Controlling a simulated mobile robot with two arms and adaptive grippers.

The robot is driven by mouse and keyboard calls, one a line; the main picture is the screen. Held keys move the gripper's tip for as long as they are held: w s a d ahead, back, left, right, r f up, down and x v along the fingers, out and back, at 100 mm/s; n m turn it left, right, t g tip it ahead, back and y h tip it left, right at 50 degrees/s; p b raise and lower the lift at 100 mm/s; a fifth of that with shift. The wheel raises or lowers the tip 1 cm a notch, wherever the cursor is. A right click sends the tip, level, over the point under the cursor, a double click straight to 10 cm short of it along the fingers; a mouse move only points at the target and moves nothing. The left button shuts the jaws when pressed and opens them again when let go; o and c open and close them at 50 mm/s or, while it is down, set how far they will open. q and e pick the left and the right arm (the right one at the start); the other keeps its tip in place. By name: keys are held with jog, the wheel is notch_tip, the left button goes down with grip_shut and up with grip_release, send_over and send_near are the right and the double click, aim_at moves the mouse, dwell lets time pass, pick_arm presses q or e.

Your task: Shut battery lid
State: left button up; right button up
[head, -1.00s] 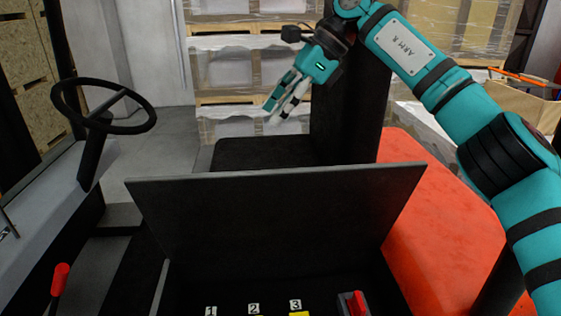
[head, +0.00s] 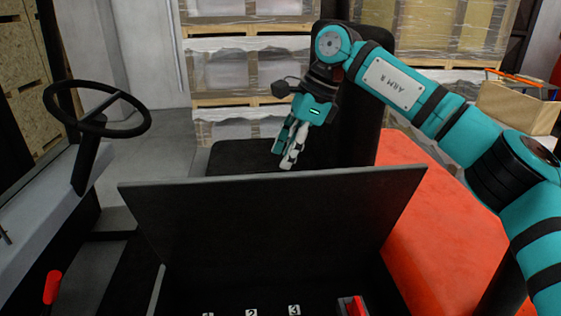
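The battery lid (head: 270,215) is a flat dark panel standing raised and tilted across the middle of the head view. Below its lower edge is the open, dark battery compartment, with number labels (head: 294,310) and a red switch (head: 355,305) at the bottom of the picture. My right gripper (head: 285,160) points down just behind the lid's top edge, over the black seat. It appears apart from the lid and holds nothing that I can see. Its fingers lie close together or overlap from this angle, so their opening is unclear. My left gripper is not in view.
A steering wheel (head: 97,110) stands at the left, with a red-tipped lever (head: 52,287) below it. The black seat (head: 235,155) is behind the lid and an orange body panel (head: 440,240) is to the right. Wrapped pallets (head: 245,75) stand at the back.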

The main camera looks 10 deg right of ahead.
jog(key=shift+x, duration=1.8)
grip_shut()
